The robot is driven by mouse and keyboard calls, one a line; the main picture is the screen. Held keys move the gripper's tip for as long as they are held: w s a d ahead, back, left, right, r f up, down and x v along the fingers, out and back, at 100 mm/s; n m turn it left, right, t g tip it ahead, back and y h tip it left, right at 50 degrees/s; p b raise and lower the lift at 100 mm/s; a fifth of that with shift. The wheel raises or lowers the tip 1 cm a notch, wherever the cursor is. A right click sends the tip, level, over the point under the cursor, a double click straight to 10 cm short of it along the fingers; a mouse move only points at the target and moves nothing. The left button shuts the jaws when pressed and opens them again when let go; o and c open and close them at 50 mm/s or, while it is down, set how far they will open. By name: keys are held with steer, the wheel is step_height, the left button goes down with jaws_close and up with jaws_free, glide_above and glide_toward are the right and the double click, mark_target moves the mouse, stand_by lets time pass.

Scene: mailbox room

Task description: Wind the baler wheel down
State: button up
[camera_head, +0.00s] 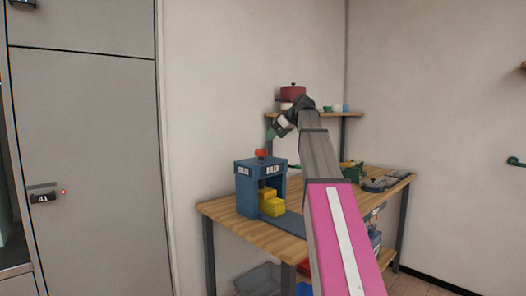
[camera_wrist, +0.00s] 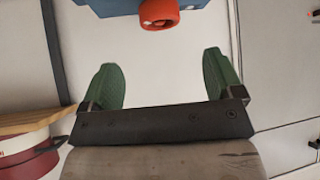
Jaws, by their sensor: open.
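The baler (camera_head: 262,185) is a blue box-shaped frame with white labels, standing on the left part of the wooden workbench. A small red-orange wheel (camera_head: 261,153) sits on its top. Yellow blocks (camera_head: 270,203) are inside and in front of its opening. In the wrist view the orange wheel (camera_wrist: 159,13) and the blue baler top (camera_wrist: 118,6) show at the upper edge, partly cut off. My gripper (camera_wrist: 163,75) has its green fingers spread wide with nothing between them. In the head view my gripper (camera_head: 271,133) is above the wheel, apart from it.
The workbench (camera_head: 225,212) also bears tools and a green item (camera_head: 352,171) at the right. A shelf (camera_head: 335,114) behind holds a red pot (camera_head: 293,92) and small cups. Grey bins (camera_head: 258,279) are below. A grey locker (camera_head: 85,150) stands at the left.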

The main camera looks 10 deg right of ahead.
mark_target(262, 150)
steer(key=x, duration=1)
steer(key=shift+w+a+f, duration=0.2)
steer(key=shift+f, duration=0.05)
steer(key=c, duration=0.9)
